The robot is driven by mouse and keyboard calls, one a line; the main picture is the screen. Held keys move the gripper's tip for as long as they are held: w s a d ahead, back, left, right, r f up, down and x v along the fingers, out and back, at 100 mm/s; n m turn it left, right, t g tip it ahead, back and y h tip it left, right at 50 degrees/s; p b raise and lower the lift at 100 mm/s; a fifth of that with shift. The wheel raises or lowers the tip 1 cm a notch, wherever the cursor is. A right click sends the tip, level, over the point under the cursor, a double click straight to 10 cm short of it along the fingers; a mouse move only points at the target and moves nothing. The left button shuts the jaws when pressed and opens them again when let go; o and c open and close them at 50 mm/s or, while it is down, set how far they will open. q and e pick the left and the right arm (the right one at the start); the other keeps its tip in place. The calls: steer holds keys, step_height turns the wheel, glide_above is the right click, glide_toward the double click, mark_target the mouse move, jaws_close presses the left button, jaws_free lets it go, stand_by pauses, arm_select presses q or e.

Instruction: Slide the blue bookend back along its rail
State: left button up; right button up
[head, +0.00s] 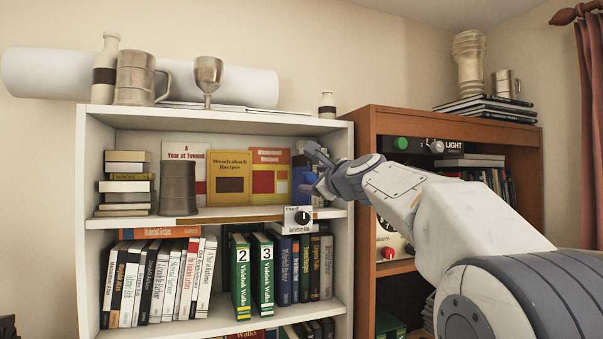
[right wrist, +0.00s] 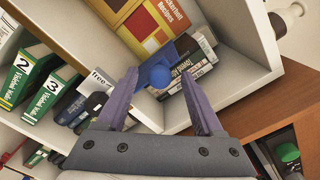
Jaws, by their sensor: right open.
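The blue bookend (head: 299,181) stands at the right end of the white bookcase's middle shelf, partly hidden by my right gripper in the head view. In the right wrist view, the blue bookend (right wrist: 160,76) shows a round blue knob in front of a blue plate. My right gripper (head: 313,170) reaches into the shelf from the right. In the right wrist view, my right gripper (right wrist: 160,80) is open, with one purple finger on each side of the knob. I cannot tell whether either finger touches it. The left gripper is not in view.
Several recipe books (head: 229,178) face out left of the bookend, with a metal tankard (head: 177,188) beside them. The bookcase's right side wall (right wrist: 262,40) is close. A brown cabinet (head: 363,230) stands right.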

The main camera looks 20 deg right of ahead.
steer(key=w+p, duration=0.1)
steer(key=w, duration=0.4)
steer(key=shift+a, duration=0.15)
steer(key=shift+s, duration=0.1)
jaws_close()
stand_by(1.2)
